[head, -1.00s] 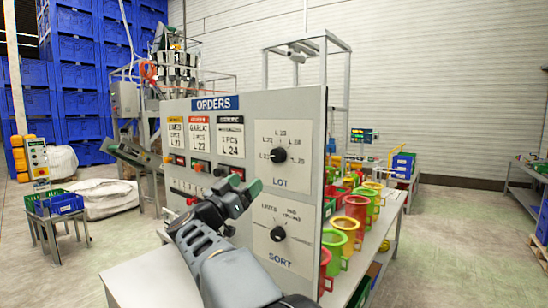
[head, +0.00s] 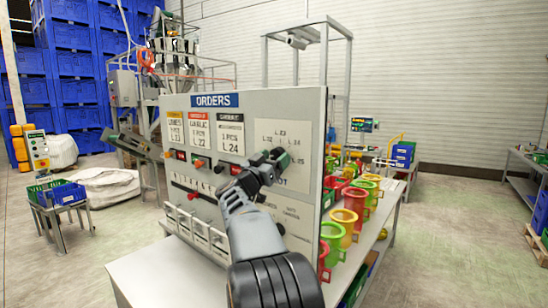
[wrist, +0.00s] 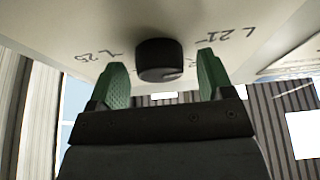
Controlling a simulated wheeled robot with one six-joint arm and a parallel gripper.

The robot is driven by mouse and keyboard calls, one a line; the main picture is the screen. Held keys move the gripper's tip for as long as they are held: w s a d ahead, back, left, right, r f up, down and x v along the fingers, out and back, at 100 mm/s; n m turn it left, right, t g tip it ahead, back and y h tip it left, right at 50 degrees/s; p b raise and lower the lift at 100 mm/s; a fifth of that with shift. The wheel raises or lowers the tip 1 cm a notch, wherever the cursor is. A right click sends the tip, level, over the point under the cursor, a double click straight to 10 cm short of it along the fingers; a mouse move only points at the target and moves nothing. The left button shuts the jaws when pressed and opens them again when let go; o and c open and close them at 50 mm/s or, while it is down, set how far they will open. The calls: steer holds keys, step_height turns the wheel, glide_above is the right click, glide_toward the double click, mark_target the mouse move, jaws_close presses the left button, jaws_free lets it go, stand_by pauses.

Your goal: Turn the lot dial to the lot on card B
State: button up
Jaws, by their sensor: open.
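The black round lot dial (wrist: 158,58) sits on the panel in the wrist view, between my gripper's two green fingers (wrist: 163,78). The fingers are apart, one on each side, with a visible gap to the dial. Markings L 25 and L 21 flank it; its pointer is not clear. In the head view my gripper (head: 272,162) is in front of the LOT plate (head: 303,135) and hides the dial. The middle order card (head: 198,131), with a red header, appears to read garlic, 1 pcs, L 23.
Two other cards flank it, the left card (head: 175,128) and the right card (head: 230,134), which reads L 24. Buttons and switches line the panel below the cards. The SORT dial (head: 280,229) is below the LOT plate. Colored cups (head: 343,222) stand right of the panel.

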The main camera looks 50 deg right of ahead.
steer(key=c, duration=0.9)
steer(key=shift+m+g, duration=0.4)
steer(key=shift+m, duration=0.1)
steer(key=m+g, duration=0.1)
steer(key=m, duration=0.1)
steer(key=m+g+b, duration=0.1)
steer(key=m, duration=0.2)
steer(key=shift+w+m+g, duration=0.2)
steer(key=shift+m+g, duration=0.1)
steer(key=shift+g, duration=0.1)
steer(key=m+g+y, duration=0.1)
steer(key=m, duration=0.2)
steer(key=m+g+y, duration=0.1)
steer(key=m, duration=0.2)
steer(key=shift+r+m+g, duration=0.1)
steer(key=shift+m+g, duration=0.2)
steer(key=shift+g, duration=0.1)
steer(key=shift+m+p, duration=0.3)
steer(key=shift+m, duration=0.1)
steer(key=o, duration=0.9)
